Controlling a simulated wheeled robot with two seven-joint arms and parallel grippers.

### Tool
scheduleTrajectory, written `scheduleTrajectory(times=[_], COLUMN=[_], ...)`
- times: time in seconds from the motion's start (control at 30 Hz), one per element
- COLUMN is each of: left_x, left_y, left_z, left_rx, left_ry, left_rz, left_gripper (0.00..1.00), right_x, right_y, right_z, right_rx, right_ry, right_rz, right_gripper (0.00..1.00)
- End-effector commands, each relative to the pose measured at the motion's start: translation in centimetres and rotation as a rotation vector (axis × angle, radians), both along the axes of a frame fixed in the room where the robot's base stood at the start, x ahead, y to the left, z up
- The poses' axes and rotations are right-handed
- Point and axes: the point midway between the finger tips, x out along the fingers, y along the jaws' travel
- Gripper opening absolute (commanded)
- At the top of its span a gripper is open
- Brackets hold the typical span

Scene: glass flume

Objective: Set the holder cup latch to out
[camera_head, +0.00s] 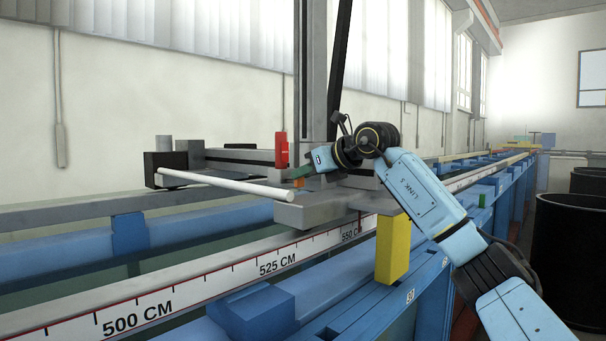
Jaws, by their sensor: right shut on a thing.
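My right arm comes in from the right, and its gripper (306,170) is shut on a small part at the carriage. I take this part to be the holder cup latch; it is too small and too hidden by the gripper for its position to be read. A small green piece (299,173) and a small orange piece (298,183) show at the fingertips. Just below is the grey carriage plate (320,209). A white rod (225,183) runs from a black block (163,169) to near the gripper. My left gripper is not in view.
A red block (281,149) stands behind the rod, left of a tall grey post (317,70). A yellow block (392,248) hangs at the carriage's near side. The scaled rail (200,290) and blue flume frame (430,280) run along. Dark barrels (570,245) stand at right.

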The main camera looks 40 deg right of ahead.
Motion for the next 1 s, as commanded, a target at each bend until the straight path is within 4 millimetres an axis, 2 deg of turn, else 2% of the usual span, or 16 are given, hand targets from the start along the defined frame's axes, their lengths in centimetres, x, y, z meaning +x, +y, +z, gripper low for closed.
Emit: scheduleTrajectory(times=[0.1, 0.13, 0.3, 0.67, 0.77, 1.0], left_x=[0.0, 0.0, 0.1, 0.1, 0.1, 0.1], left_y=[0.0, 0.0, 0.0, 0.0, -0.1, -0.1], left_z=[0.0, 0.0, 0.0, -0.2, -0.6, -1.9], left_rx=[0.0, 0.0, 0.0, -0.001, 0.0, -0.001], left_ry=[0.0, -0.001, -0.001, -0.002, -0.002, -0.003], left_rz=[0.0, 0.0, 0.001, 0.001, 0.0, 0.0], left_gripper=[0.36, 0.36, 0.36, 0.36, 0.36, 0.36], right_x=[0.0, 0.0, 0.0, -0.5, -1.7, -6.7], right_y=[0.0, 0.0, 0.0, -0.1, -0.2, -0.7], right_z=[-0.1, -0.1, -0.1, 0.1, 0.6, 2.6], right_rx=[0.0, 0.0, 0.0, -0.001, -0.002, -0.002], right_ry=[0.005, 0.005, 0.005, 0.003, 0.001, 0.0], right_rz=[0.0, 0.0, -0.001, -0.001, -0.001, -0.003], right_gripper=[0.0, 0.24, 0.45, 0.45, 0.45, 0.45])
